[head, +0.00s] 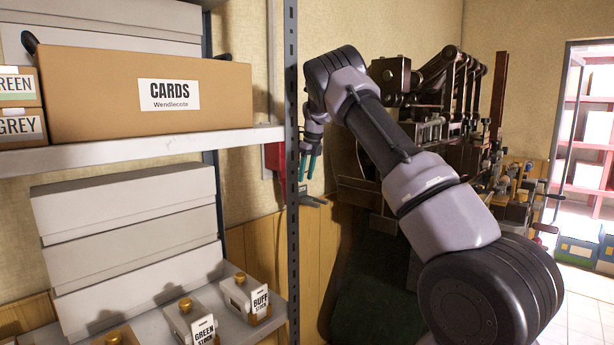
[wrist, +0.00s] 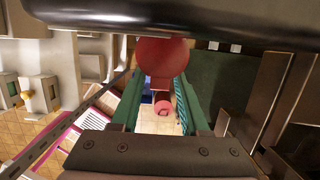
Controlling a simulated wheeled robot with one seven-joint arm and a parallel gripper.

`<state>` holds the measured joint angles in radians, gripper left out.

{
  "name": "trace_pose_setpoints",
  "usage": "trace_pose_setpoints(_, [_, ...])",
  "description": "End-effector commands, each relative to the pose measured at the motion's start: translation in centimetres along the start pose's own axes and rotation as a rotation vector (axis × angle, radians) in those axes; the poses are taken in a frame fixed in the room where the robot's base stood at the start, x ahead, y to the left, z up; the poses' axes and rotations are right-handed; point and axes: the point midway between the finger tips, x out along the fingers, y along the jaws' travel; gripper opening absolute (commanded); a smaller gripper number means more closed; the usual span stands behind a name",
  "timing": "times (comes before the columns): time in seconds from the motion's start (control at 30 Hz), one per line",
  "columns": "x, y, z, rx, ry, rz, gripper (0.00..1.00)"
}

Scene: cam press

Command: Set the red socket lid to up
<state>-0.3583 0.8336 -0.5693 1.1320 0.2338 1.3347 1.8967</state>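The red socket (head: 273,157) is on the wall behind the shelf's metal post, which partly hides it in the head view. My gripper (head: 308,167) is just right of that post, teal fingers pointing down. In the wrist view my gripper (wrist: 160,82) is open, with a gap between its two green fingers. A rounded red part (wrist: 163,57) shows at the far end of that gap, and a smaller red cylinder (wrist: 163,107) shows between the fingers. I cannot tell which is the lid, its position, or whether a finger touches it.
The shelf post (head: 292,130) stands close left of my gripper. The shelf holds a CARDS box (head: 150,95) and several grey boxes. A dark metal press (head: 400,125) stands behind and right of my arm. A grey lever-like piece (head: 312,200) is just below the fingers.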

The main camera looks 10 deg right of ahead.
Motion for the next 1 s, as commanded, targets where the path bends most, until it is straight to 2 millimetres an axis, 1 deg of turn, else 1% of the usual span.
trace_pose_setpoints(0.3, [0.1, 0.0, -0.2, 0.001, 0.005, 0.002, 0.57])
trace_pose_setpoints(0.43, [-0.7, 0.0, -0.2, 0.001, 0.005, 0.001, 0.57])
trace_pose_setpoints(0.57, [-2.8, 0.0, -0.1, 0.002, 0.003, 0.001, 0.57])
trace_pose_setpoints(0.7, [-5.8, -0.1, -0.1, 0.000, 0.002, -0.001, 0.57])
trace_pose_setpoints(0.8, [-7.7, 0.0, -0.1, 0.001, 0.003, 0.001, 0.57])
trace_pose_setpoints(0.9, [-9.2, 0.0, 0.0, 0.001, 0.003, 0.001, 0.57])
trace_pose_setpoints(1.0, [-10.1, 0.0, -0.1, 0.001, 0.004, 0.001, 0.57])
